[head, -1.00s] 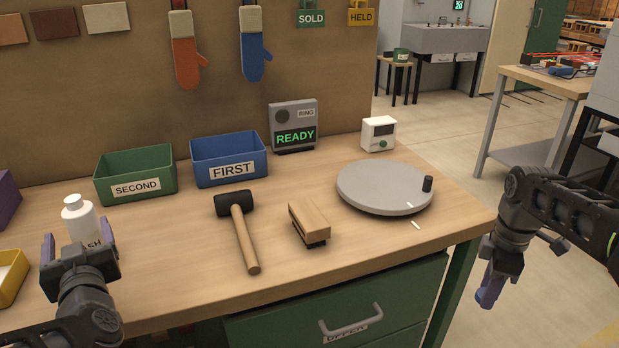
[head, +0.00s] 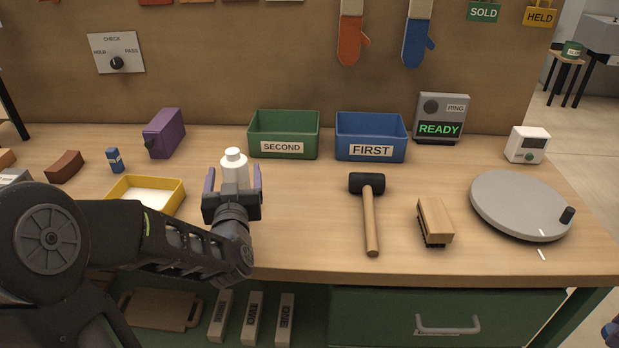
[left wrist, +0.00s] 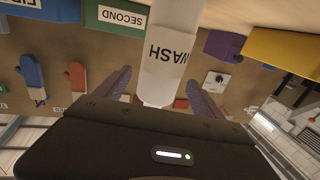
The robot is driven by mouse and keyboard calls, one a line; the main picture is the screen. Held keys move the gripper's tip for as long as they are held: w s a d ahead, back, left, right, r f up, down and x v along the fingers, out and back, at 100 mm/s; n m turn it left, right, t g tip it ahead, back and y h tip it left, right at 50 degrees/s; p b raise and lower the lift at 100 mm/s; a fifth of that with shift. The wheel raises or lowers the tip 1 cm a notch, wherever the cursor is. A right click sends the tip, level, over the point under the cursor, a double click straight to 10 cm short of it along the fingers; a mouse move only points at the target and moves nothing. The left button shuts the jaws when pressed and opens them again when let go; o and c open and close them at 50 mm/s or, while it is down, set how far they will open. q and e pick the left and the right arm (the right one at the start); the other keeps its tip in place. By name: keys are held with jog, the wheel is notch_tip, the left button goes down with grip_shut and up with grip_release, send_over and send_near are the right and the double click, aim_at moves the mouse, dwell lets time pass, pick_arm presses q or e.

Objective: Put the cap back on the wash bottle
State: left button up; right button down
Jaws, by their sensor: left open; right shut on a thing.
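The wash bottle (head: 234,169) stands upright on the bench, white with a narrow white top. Its label reads WASH in the left wrist view (left wrist: 168,55), where it appears upside down. My left gripper (head: 232,182) is open, one finger on each side of the bottle, with gaps visible between fingers and bottle in the left wrist view. My right gripper (head: 612,333) shows only as a sliver at the lower right edge, off the bench. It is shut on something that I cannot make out. I see no loose cap on the bench.
A yellow tray (head: 174,199) lies left of the bottle, with a purple box (head: 164,133) behind it. Green (head: 284,136) and blue (head: 371,137) bins stand behind. A mallet (head: 371,220), a brush (head: 434,220) and a grey turntable (head: 518,205) lie to the right.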

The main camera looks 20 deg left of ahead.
pick_arm(q)
jog(key=x, duration=0.5)
jog(key=shift+p, duration=0.4)
jog(key=shift+d, duration=0.1)
jog(key=shift+c, duration=0.6)
grip_shut()
